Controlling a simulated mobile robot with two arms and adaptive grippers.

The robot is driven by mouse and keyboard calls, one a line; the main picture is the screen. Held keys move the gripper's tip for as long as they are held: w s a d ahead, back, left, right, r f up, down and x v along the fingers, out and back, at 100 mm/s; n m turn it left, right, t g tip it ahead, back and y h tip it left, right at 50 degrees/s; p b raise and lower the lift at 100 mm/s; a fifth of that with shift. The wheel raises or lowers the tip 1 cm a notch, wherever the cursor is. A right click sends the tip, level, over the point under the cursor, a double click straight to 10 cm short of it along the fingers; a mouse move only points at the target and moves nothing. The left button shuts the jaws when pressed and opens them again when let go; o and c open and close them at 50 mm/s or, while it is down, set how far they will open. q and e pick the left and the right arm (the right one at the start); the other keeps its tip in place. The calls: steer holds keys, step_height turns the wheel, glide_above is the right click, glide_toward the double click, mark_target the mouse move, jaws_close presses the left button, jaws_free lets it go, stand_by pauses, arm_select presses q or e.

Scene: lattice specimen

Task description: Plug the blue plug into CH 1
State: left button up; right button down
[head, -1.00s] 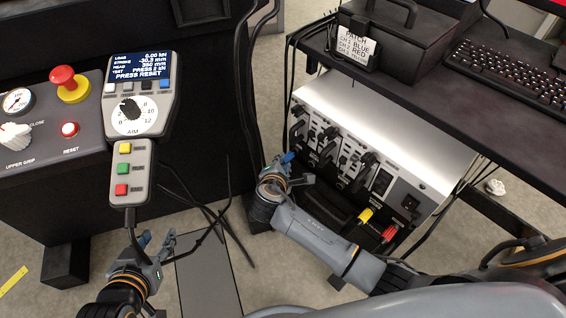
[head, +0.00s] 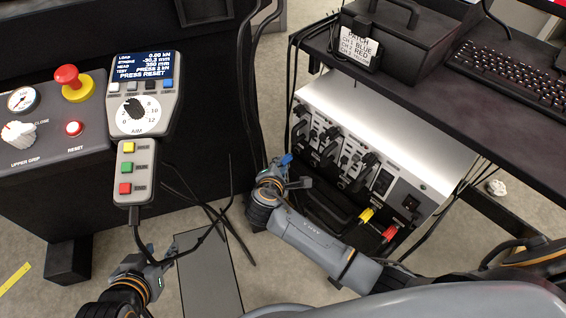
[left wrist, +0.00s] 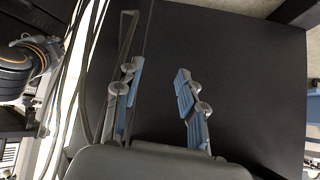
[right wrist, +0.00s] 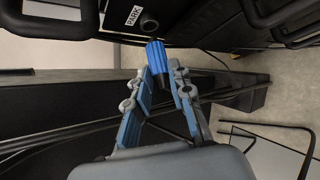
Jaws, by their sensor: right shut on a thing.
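The blue plug (head: 283,161) is in my right gripper (head: 285,178), at the left front of the silver-topped unit (head: 390,128). In the right wrist view the ribbed blue plug (right wrist: 158,56) sits between the fingertips, just below a round hole (right wrist: 149,25) beside a PARK label. I cannot tell whether plug and hole touch. The unit's front carries a row of black connectors and handles (head: 345,155); the CH 1 marking is not readable. My left gripper (head: 150,270) is low at the left, open and empty; its spread fingers show in the left wrist view (left wrist: 155,90).
A yellow plug (head: 366,215) and a red plug (head: 390,234) are low on the unit's front. A patch card (head: 358,46) hangs on the black box above. Loose black cables hang left of the unit. A button pendant (head: 137,170) and control console stand at left.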

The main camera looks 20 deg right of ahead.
arm_select(q)
steer(key=shift+s+a+f+g+y+p, duration=0.1)
steer(key=shift+s+a+f+g, duration=0.1)
steer(key=shift+s+f+g, duration=0.25)
steer(key=shift+s+a+f+g+y+p, duration=0.1)
steer(key=shift+s+a+f+g+p, duration=0.1)
steer(key=shift+s, duration=0.45)
steer(key=shift+s+a+f+g+y+p, duration=0.1)
steer(key=shift+s+a+f+g, duration=0.1)
steer(key=shift+s+f+g, duration=0.25)
arm_select(e)
steer(key=shift+s+a, duration=0.35)
steer(key=shift+a, duration=0.3)
steer(key=shift+s+a, duration=0.3)
steer(key=shift+a, duration=0.3)
arm_select(q)
steer(key=shift+r, duration=0.15)
